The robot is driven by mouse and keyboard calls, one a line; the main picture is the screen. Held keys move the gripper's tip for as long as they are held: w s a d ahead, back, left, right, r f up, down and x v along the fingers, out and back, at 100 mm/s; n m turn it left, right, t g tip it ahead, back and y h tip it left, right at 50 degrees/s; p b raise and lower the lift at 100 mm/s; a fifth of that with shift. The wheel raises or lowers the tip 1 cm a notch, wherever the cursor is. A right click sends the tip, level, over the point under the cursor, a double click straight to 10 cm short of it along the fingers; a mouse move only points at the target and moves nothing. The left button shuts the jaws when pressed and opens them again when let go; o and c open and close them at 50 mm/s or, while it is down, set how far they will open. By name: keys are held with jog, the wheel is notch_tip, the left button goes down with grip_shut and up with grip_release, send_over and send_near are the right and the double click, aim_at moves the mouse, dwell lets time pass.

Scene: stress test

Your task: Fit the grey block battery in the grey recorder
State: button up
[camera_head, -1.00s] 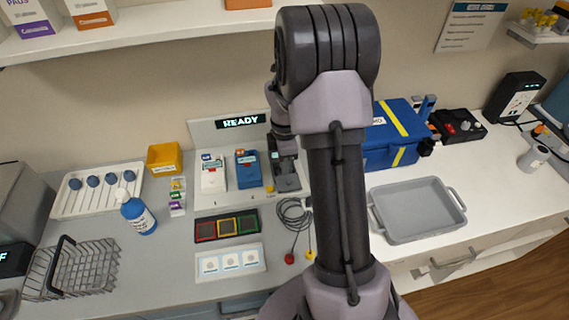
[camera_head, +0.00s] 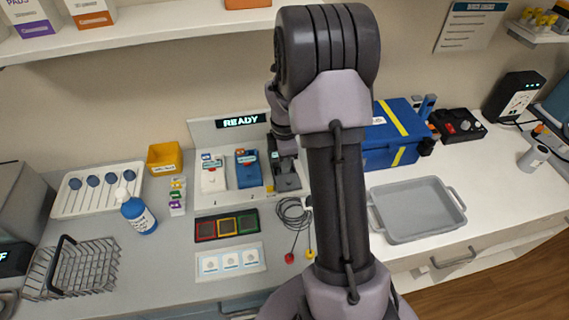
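The grey recorder (camera_head: 288,182) stands in the right-hand bay of a pale upright holder, beside a blue recorder (camera_head: 247,170) and a white recorder (camera_head: 212,176). My gripper (camera_head: 285,148) is at the upper part of the grey recorder, pointing down. My own arm covers much of it, and its fingertips cannot be made out. I cannot see the grey block battery apart from the gripper and recorder, so I cannot tell whether it is held or sits in the recorder.
A sign reading READY (camera_head: 240,121) tops the holder. In front lie a three-colour tray (camera_head: 227,225), a white card tray (camera_head: 230,262) and a coiled cable (camera_head: 294,215). A blue case (camera_head: 390,150) and an empty grey tray (camera_head: 416,210) are to the right.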

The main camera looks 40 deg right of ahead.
jog(key=shift+r+p, duration=1.85)
jog(key=shift+r, duration=0.2)
jog(key=shift+f, duration=0.1)
jog(key=o, duration=0.6)
jog(key=shift+c, duration=0.2)
notch_tip(320, 180, up, 3)
jog(key=p, duration=0.3)
